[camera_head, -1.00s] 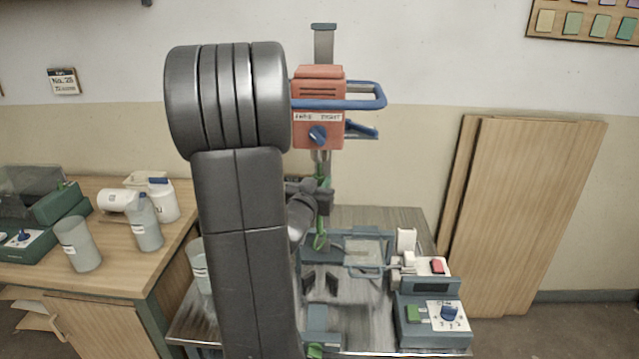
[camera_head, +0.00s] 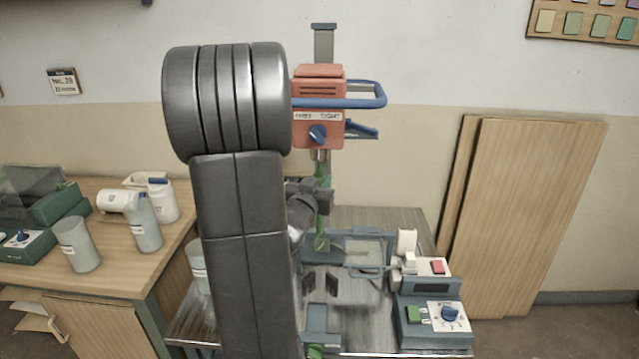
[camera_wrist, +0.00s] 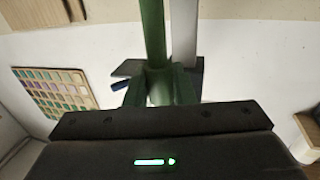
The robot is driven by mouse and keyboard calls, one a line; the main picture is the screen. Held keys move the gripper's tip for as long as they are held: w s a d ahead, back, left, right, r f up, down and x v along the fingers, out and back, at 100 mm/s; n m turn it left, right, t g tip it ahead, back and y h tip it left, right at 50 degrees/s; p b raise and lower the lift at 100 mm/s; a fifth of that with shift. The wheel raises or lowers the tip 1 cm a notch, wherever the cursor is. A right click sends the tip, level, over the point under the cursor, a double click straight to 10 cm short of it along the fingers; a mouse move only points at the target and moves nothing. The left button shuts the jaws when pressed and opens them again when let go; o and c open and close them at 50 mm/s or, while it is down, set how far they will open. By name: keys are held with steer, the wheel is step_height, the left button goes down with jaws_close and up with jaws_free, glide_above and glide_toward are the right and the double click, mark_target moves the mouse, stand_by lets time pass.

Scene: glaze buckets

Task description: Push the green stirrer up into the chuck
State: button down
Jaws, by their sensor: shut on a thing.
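The green stirrer (camera_head: 321,243) stands roughly upright below the red mixer head (camera_head: 318,100). My gripper (camera_head: 322,194) is shut on its shaft, partly hidden behind my own arm. In the wrist view the green shaft (camera_wrist: 153,35) rises from between my fingers (camera_wrist: 160,88) and leaves the top of the picture. The grey chuck (camera_head: 320,155) hangs under the mixer head. The shaft's upper end is right below or at the chuck; I cannot tell whether it is inside. The stirrer's lower end hangs over the metal table.
A blue guard bar (camera_head: 345,100) sticks out from the mixer head. On the metal table (camera_head: 375,318) are a blue-grey frame and a control box (camera_head: 436,325). The wooden bench (camera_head: 115,270) at left holds cups and bottles. Wooden boards (camera_head: 530,210) lean at right.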

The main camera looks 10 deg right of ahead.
mark_target(319, 171)
steer(key=shift+r+p, duration=1)
steer(key=shift+r, duration=0.75)
stand_by(2.6)
steer(key=c, duration=1.1)
jaws_free()
steer(key=shift+c, duration=0.2)
steer(key=b+v, duration=0.1)
steer(key=v, duration=1.3)
steer(key=shift+w+d, duration=0.1)
